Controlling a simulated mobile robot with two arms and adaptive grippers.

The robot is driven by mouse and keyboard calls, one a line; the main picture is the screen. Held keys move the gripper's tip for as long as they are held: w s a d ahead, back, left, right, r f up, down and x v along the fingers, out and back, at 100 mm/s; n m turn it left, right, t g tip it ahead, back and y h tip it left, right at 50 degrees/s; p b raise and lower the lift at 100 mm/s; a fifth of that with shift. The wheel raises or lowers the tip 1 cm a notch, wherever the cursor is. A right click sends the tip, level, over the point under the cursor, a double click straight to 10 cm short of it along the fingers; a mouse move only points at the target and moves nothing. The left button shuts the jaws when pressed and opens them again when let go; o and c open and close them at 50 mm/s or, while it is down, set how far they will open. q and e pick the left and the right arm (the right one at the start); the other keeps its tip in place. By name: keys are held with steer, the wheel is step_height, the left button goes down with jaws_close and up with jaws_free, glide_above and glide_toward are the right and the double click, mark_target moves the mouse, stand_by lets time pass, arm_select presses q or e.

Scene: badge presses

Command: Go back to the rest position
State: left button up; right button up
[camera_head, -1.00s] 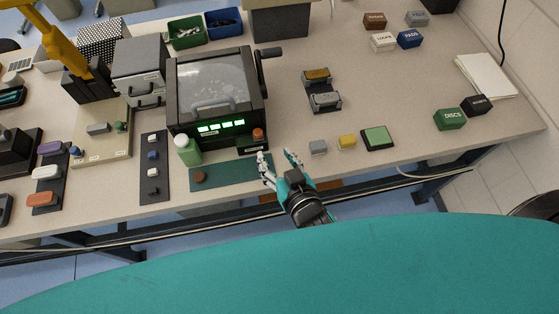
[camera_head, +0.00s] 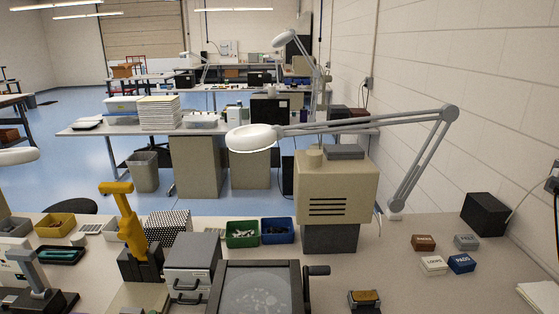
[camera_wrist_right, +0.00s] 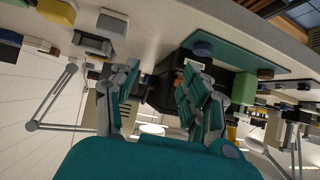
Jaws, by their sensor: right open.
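My right gripper (camera_wrist_right: 157,72) shows in the right wrist view with its teal and grey fingers apart and nothing between them. That view is upside down. The green mat (camera_wrist_right: 232,56) and the black machine (camera_wrist_right: 158,92) lie beyond the fingers, and the gripper appears clear of both. My left gripper is in neither view. In the head view, the black machine with a clear lid (camera_head: 258,288) stands at the bottom edge, its front cut off. A press with a yellow handle (camera_head: 122,215) stands to its left.
A beige cabinet-like unit (camera_head: 337,190) and an arm lamp (camera_head: 252,138) stand behind the machine. A green bin (camera_head: 242,241) and a blue bin (camera_head: 277,238) sit behind it. Small labelled boxes (camera_head: 434,265) are on the right. Other benches fill the room behind.

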steer(key=s+d+f+n+g, duration=0.1)
steer(key=s+d+f+g, duration=0.2)
steer(key=s+d+g, duration=0.55)
step_height(320, 180, down, 26)
steer(key=s, duration=0.2)
steer(key=s+d+f+g+h, duration=0.1)
steer(key=s+d+f, duration=0.2)
steer(key=s+f, duration=1.3)
steer(key=shift+s+f, duration=0.2)
steer(key=shift+s, duration=0.25)
steer(key=shift+d+g, duration=0.1)
steer(key=shift+g, duration=0.15)
